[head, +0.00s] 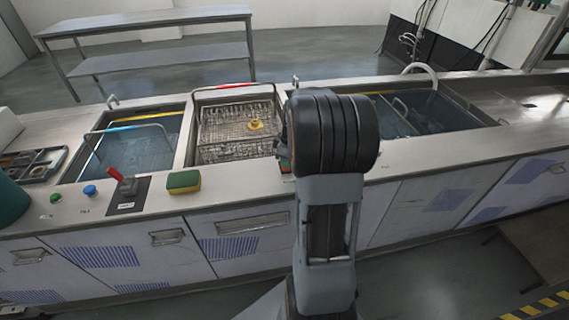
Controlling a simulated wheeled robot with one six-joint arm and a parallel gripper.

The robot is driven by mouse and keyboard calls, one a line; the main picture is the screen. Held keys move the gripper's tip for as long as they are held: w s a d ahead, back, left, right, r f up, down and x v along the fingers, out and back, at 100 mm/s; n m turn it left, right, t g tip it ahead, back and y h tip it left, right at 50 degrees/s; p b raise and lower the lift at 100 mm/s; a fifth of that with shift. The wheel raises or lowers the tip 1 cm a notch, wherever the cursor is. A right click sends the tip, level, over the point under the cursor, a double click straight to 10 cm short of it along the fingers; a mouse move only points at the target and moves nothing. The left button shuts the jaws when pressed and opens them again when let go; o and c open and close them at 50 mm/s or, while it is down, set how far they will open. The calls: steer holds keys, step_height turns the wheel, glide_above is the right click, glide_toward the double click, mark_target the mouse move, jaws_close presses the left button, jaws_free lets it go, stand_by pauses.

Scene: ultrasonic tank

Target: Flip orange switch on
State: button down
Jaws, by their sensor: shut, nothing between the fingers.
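No orange switch shows clearly in the head view. A lever with a red handle (115,174) stands tilted on a dark plate on the counter's front edge at the left. A small dark item with specks of colour (285,160) peeks out at the left of my arm, mostly hidden by it; I cannot tell what it is. My arm rises at the middle of the picture and covers part of the counter. My gripper is hidden behind the arm, so its fingers do not show.
A blue button (90,190), a green button (55,198) and a yellow-green sponge (183,182) lie along the counter front. Behind are a left tank (130,145), a wire basket (237,128) and a right tank (430,112). The counter right of my arm is largely clear.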

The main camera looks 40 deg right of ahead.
steer(key=shift+r+p, duration=2.15)
steer(key=shift+r, duration=1.1)
steer(key=shift+f+m, duration=0.1)
steer(key=shift+m, duration=0.6)
steer(key=s+m, duration=0.1)
steer(key=s+a+f+m, duration=0.1)
steer(key=m, duration=0.1)
steer(key=shift+f+g, duration=0.2)
steer(key=shift+g, duration=0.1)
steer(key=s+a+r+t, duration=0.1)
steer(key=s+a+r, duration=0.1)
steer(key=a, duration=0.4)
steer(key=s+a+r+m+t, duration=0.1)
steer(key=s+a+r, duration=0.1)
steer(key=s+a, duration=0.3)
steer(key=s+a+r+m+h, duration=0.1)
steer(key=s+a+r, duration=0.2)
steer(key=a, duration=0.6)
steer(key=shift+s+t, duration=0.15)
steer(key=shift+t, duration=0.25)
